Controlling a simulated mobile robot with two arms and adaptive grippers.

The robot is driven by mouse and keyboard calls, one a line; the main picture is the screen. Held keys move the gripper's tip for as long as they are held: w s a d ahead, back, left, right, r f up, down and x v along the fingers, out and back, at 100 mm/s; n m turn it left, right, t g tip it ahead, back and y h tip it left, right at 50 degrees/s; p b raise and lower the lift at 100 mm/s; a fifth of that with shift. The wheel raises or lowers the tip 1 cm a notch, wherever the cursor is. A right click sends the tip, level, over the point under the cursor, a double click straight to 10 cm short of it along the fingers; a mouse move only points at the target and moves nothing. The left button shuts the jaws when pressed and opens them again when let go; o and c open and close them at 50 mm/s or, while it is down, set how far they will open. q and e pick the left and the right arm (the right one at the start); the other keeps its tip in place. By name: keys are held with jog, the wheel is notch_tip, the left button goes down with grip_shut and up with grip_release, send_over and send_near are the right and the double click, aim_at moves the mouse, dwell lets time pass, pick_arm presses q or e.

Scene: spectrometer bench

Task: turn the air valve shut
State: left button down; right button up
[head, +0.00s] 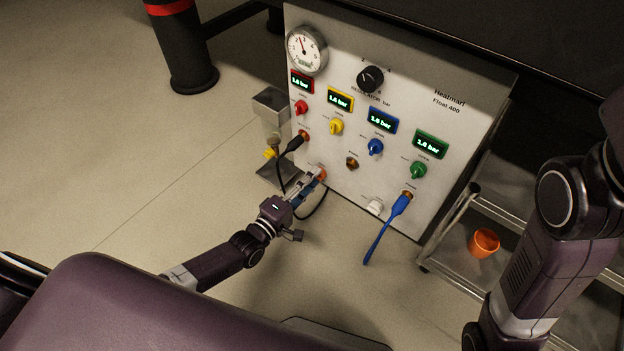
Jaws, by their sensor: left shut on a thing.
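A white upright panel (455,75) carries a red valve knob (301,107), a yellow knob (336,126), a blue knob (375,147) and a green knob (419,170), each below a lit pressure display. The small labels are too blurred to tell which is the air valve. My left gripper (316,178) is at the panel's lower left edge, shut on a small orange-brown fitting (322,173). Its fingers hide part of the fitting. It is below the red and yellow knobs and apart from them. My right arm shows at the right; its gripper is out of view.
A black plug (294,145) with a hanging cable is close above my left gripper. A blue plug and cable (400,204) hang at the lower right. A round gauge (306,50) and black regulator knob (370,79) are higher up. An orange cup (483,243) stands on a metal cart.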

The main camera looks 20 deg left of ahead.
pick_arm(q)
jog(key=c, duration=1.6)
grip_release()
jog(key=v, duration=1.2)
